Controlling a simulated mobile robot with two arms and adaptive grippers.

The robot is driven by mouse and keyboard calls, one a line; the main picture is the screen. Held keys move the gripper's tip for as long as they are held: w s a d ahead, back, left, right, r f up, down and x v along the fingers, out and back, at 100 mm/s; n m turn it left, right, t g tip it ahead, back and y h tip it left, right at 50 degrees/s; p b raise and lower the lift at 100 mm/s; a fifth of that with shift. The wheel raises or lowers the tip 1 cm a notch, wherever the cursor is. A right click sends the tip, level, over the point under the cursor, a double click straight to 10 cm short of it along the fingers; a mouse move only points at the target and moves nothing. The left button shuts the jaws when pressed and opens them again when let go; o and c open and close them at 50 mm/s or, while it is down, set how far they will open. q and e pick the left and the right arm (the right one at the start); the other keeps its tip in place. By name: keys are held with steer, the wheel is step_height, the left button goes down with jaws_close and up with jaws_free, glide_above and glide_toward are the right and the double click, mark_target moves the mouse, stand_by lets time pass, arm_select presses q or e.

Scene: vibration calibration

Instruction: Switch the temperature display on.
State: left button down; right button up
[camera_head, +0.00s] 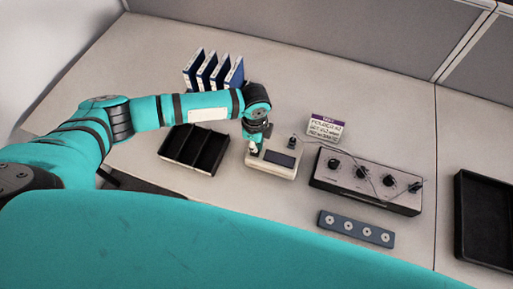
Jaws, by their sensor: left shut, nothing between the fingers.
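The temperature display (281,158) is a small cream box with a dark, blank-looking screen, on the table near the middle. My left arm reaches in from the left, and my left gripper (254,146) points down at the display's left side. The gripper is shut and holds nothing. Its fingertips are at or just above the box's top left part; I cannot tell whether they touch. The gripper hides that part of the box, and no switch shows clearly. My right gripper is not in view.
A black control box with knobs (367,180) stands right of the display, with a cable between them. A sign (325,127) is behind. A black divided tray (194,148), blue binders (213,72), a grey-blue strip with round holes (356,229) and a black bin (483,218) stand around.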

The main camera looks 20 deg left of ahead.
arm_select(q)
steer(key=shift+f+b, duration=0.65)
steer(key=shift+f, duration=0.6)
stand_by(1.0)
step_height(320, 180, up, 7)
steer(key=p, duration=0.7)
steer(key=shift+r+p, duration=0.1)
steer(key=shift+p, duration=0.25)
stand_by(0.4)
